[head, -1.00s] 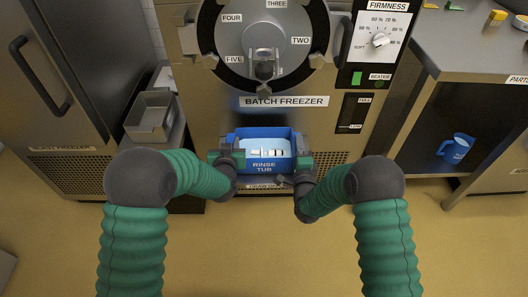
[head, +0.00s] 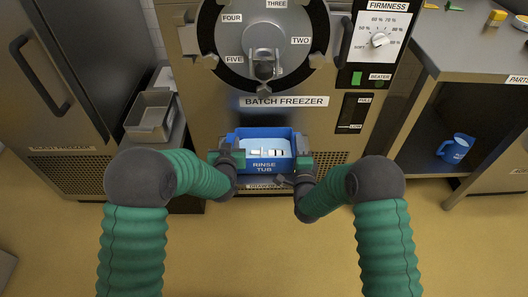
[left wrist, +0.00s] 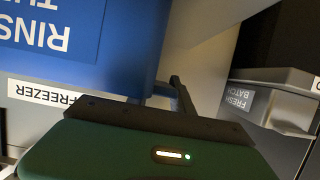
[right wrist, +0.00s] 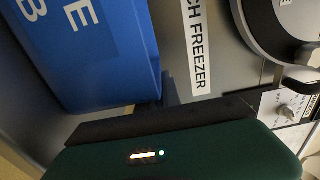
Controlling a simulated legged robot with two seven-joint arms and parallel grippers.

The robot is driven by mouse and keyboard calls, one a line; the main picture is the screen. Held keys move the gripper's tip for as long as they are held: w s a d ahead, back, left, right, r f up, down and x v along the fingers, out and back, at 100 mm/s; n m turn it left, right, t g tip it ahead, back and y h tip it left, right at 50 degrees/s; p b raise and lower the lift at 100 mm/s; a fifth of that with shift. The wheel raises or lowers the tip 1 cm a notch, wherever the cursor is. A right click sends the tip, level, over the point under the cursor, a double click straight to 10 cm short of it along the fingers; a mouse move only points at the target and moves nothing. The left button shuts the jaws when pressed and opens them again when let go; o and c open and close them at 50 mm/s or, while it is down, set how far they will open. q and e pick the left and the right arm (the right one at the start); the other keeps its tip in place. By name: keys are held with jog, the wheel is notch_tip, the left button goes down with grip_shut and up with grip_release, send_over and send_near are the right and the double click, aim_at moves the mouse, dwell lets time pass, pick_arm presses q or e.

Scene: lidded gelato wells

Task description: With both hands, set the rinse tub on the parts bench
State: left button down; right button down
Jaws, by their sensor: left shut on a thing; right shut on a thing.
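The blue rinse tub (head: 264,167) is upright in front of the lower part of the batch freezer in the head view, with pale liquid and small light and dark pieces inside. My left gripper (head: 238,160) is shut on its left side and my right gripper (head: 293,163) on its right side. The tub also shows in the left wrist view (left wrist: 85,40) and in the right wrist view (right wrist: 90,50). The fingertips are mostly hidden. The parts bench (head: 455,50) stands at the right, its label cut off by the picture edge.
The batch freezer (head: 300,120) stands directly behind the tub. A metal pan (head: 150,112) sits on a stand at the left. A blue jug (head: 456,148) is on the bench's lower shelf. A yellow item (head: 496,17) lies on the bench top. The floor (head: 270,250) in front is clear.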

jog(key=shift+s+f, duration=0.1)
jog(key=shift+f, duration=0.1)
